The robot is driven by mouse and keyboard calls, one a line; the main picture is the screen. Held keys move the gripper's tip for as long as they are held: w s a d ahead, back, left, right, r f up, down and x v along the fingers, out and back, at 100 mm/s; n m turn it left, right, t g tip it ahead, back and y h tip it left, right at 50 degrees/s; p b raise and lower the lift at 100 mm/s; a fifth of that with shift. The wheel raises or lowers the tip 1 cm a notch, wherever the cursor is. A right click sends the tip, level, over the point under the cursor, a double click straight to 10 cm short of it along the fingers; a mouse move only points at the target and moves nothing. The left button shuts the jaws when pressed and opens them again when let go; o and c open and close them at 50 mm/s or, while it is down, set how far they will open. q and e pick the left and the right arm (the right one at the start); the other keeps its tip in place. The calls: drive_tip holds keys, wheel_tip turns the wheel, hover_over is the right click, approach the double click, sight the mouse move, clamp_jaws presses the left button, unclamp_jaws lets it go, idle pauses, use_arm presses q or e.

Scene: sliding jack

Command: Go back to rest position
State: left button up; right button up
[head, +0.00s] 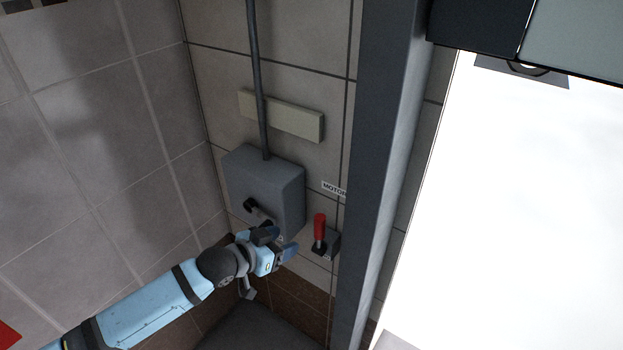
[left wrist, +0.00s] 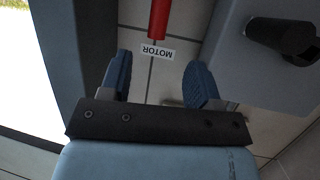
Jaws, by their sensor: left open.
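My left gripper (head: 281,243) reaches in from the lower left in the head view. It is near the wall, just below the grey box and to the left of the red-handled lever (head: 319,228). In the left wrist view the two blue fingers of the left gripper (left wrist: 159,82) stand apart with nothing between them. The red handle (left wrist: 158,16) shows beyond the fingertips, apart from them, beside the MOTOR label (left wrist: 157,51). My right gripper is in neither view.
A grey wall box (head: 275,177) with a black knob (head: 258,211) and a cable sits beside the lever. A dark vertical post (head: 373,165) stands to the right, with a bright white area (head: 520,210) beyond. Tiled walls (head: 75,140) close the left side.

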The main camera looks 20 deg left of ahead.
use_arm(q)
drive_tip(key=s+f+n+y+p, duration=0.1)
drive_tip(key=s+f, duration=0.4)
drive_tip(key=s, duration=0.6)
drive_tip(key=s+f+n+y+p, duration=0.2)
drive_tip(key=s+f, duration=0.4)
drive_tip(key=s, duration=0.5)
drive_tip(key=shift+s+d+f+g+y+p, duration=0.15)
drive_tip(key=shift+s+f+g+y+p, duration=0.25)
drive_tip(key=shift+p, duration=0.35)
drive_tip(key=shift+r, duration=0.1)
